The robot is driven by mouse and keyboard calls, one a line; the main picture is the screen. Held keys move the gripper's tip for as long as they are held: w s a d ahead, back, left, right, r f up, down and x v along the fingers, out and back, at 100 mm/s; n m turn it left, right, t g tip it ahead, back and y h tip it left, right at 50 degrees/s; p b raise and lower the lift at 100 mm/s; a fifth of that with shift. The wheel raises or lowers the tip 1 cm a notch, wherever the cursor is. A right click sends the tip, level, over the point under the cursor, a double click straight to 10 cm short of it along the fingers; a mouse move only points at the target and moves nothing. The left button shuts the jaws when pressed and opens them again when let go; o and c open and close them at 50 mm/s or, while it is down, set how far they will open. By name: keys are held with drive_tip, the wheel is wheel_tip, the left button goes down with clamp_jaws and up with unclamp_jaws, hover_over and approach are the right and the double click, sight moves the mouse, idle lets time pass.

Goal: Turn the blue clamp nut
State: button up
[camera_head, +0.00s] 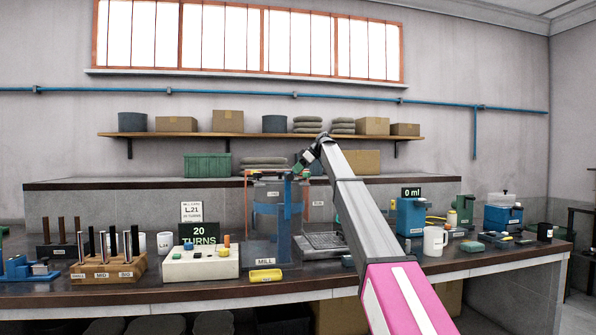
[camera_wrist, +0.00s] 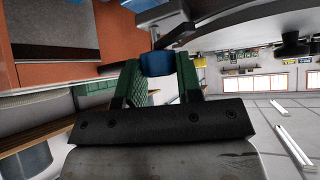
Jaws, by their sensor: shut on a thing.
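The blue clamp nut (camera_wrist: 157,63) sits between the green finger pads of my gripper (camera_wrist: 160,80) in the wrist view. The pads press on it from both sides, and a thin metal rod rises from the nut. In the head view my gripper (camera_head: 303,166) is at the top of the flotation machine (camera_head: 272,220), near its blue upright post. The nut itself is too small and covered to make out there.
A white mug (camera_head: 433,241) and blue devices stand to the right. A display reads 20 TURNS (camera_head: 198,237).

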drive_tip(key=o, duration=0.9)
drive_tip(key=shift+o, duration=0.2)
drive_tip(key=v, duration=1)
drive_tip(key=shift+d+r, duration=0.25)
